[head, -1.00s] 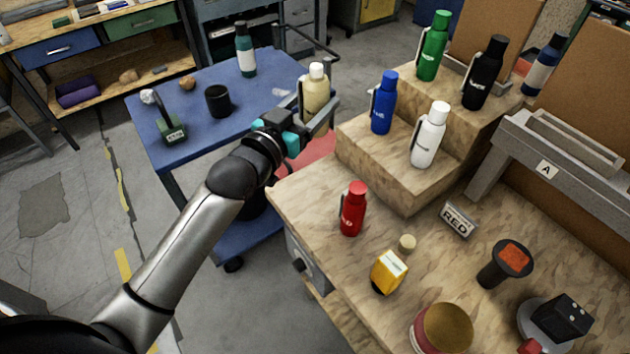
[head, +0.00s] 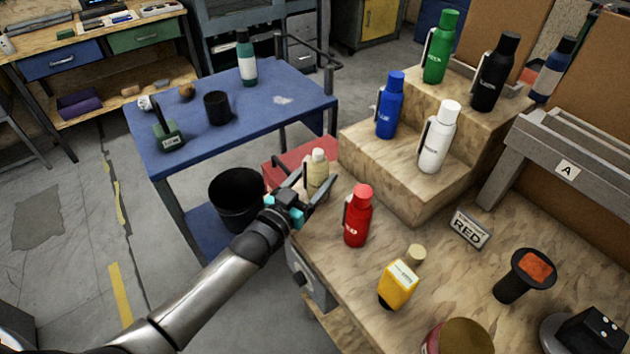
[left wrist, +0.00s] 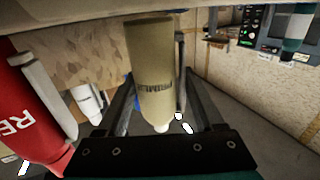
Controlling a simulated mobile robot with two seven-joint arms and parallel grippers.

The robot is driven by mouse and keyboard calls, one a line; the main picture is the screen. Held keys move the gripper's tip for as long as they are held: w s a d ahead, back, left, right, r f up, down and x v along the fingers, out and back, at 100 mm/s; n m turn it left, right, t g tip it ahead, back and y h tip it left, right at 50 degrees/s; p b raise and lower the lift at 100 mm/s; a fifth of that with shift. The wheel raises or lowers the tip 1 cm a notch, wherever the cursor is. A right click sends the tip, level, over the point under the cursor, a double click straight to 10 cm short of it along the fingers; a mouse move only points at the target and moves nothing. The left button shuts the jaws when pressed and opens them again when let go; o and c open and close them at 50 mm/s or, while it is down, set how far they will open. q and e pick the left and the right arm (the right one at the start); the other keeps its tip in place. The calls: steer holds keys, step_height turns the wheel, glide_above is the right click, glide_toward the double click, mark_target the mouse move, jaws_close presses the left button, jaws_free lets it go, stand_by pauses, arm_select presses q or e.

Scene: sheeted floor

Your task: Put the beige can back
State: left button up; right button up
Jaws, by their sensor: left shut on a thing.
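The beige can (head: 317,168) is a bottle-like can with a pale cap, roughly upright in the head view. My left gripper (head: 314,190) is shut on it and holds it by the left edge of the wooden bench (head: 450,285). In the left wrist view the beige can (left wrist: 152,65) shows between the fingers of my left gripper (left wrist: 155,95). The red bottle (head: 357,217) stands on the bench just to the right of the beige can. I cannot tell whether the beige can touches the bench. My right gripper is not in view.
A stepped wooden stand holds blue (head: 390,107), white (head: 438,138), green (head: 440,48) and black (head: 495,75) bottles. A RED sign (head: 468,228) and a yellow item (head: 398,285) are on the bench. The blue cart (head: 270,118) stands at left, its right part clear.

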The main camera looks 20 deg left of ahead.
arm_select(q)
steer(key=shift+f, duration=0.1)
steer(key=shift+f, duration=0.15)
steer(key=o, duration=0.8)
steer(key=shift+s, duration=0.15)
steer(key=p+v, duration=0.1)
steer(key=v, duration=1)
steer(key=shift+s+p, duration=0.35)
steer(key=shift+p, duration=0.05)
steer(key=shift+a, duration=0.1)
